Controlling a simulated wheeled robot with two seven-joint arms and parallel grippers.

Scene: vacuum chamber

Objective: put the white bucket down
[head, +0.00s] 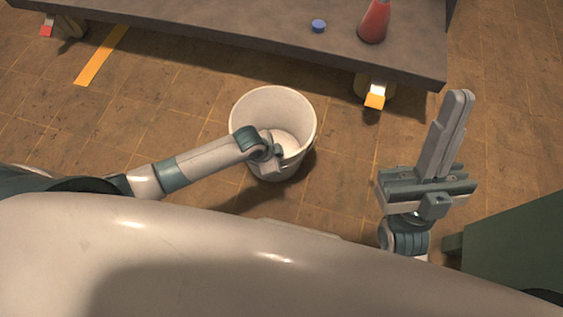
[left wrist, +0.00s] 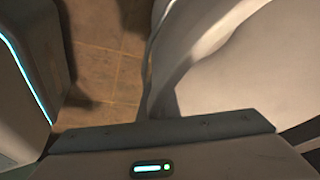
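The white bucket (head: 273,101) is in the middle of the head view, its open mouth facing up toward me. My left gripper (head: 278,152) is at the bucket's near rim and appears shut on its wall; the fingertips are hidden. In the left wrist view the bucket's pale wall and rim (left wrist: 235,70) fill the right side, right up against the gripper body. A dark shadow lies on the floor beside the bucket; I cannot tell whether its base touches the floor. My right gripper (head: 460,97) is empty, its two fingers together, off to the right.
A grey platform (head: 220,15) on wheels stands beyond the bucket, carrying a red cone-shaped object (head: 374,22) and a small blue cap (head: 319,26). A green box-like object (head: 520,250) is at the lower right. Tiled floor (head: 150,115) is clear left of the bucket.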

